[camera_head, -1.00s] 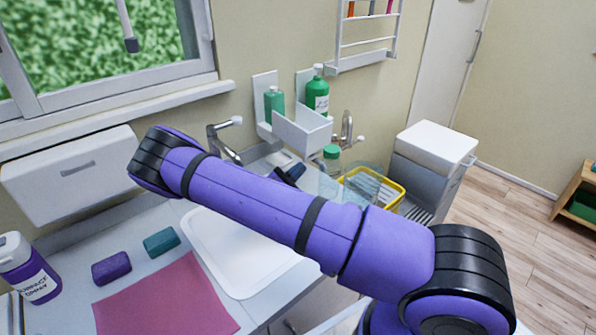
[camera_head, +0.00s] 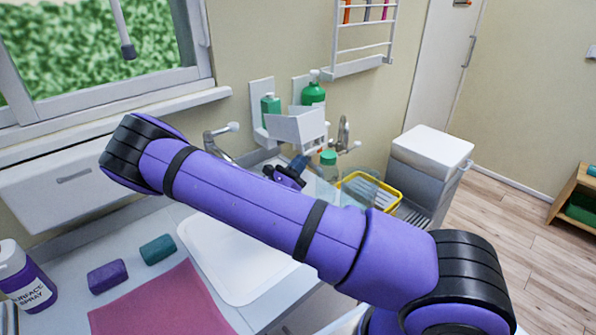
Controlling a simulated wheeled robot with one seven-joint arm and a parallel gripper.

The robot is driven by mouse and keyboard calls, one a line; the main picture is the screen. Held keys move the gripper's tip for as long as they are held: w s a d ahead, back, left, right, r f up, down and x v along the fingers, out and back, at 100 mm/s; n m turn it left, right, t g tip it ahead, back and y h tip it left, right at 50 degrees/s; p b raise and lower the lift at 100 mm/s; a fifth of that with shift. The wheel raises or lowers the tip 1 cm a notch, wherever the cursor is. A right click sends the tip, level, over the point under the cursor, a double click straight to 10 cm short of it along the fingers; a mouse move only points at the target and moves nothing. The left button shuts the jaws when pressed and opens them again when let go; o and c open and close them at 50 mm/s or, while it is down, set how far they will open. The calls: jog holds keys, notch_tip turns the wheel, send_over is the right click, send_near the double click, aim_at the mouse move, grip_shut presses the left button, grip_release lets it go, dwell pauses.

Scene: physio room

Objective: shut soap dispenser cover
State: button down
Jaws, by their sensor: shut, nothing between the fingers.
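Two white soap dispensers hang on the wall beside the window. The left one (camera_head: 256,97) holds a boxy green bottle (camera_head: 270,107). The right one (camera_head: 299,88) holds a rounded green bottle (camera_head: 313,93). A white box-like cover (camera_head: 297,127) tilts out in front of them, partly open, and hides the lower parts of the bottles. It seems to belong to the right dispenser. My gripper (camera_head: 306,158) is shut and empty, just below the cover's lower front. I cannot tell whether it touches the cover. My arm hides part of the gripper's wrist.
A tap (camera_head: 222,135) stands left of the dispensers. A green-capped clear bottle (camera_head: 328,163) and a yellow-rimmed basket (camera_head: 398,188) are close right of the gripper. A white-lidded bin (camera_head: 432,147) stands farther right. A white tray (camera_head: 215,262) lies on the counter.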

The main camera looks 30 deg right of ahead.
aim_at(297, 134)
jog(key=r+n+t+y, duration=0.1)
jog(key=r+n+t, duration=0.1)
jog(key=r+n, duration=0.1)
jog(key=w+r+n+t+y, duration=0.1)
jog(key=r+n+t+y, duration=0.1)
jog(key=r+n, duration=0.1)
jog(key=r+n+t+y, duration=0.1)
jog(key=r+n, duration=0.2)
jog(key=n, duration=0.1)
jog(key=shift+w+a+n+t, duration=0.1)
jog(key=shift+w+n+t, duration=0.05)
jog(key=shift+n+t, duration=0.25)
jog(key=w+r+n+y, duration=0.1)
jog(key=w+r+n, duration=0.1)
jog(key=w+r+n+y, duration=0.2)
jog(key=n, duration=0.1)
jog(key=w+a+r+n+t+y, duration=0.1)
jog(key=w+r+n+y, duration=0.1)
jog(key=n, duration=0.1)
jog(key=shift+r, duration=0.2)
jog(key=shift+w+a+r, duration=0.1)
jog(key=shift+w+r, duration=0.05)
jog(key=shift+w, duration=0.1)
jog(key=shift+w+a+r, duration=0.15)
jog(key=shift+w+r, duration=0.2)
jog(key=shift+w, duration=0.35)
jog(key=shift+a, duration=0.15)
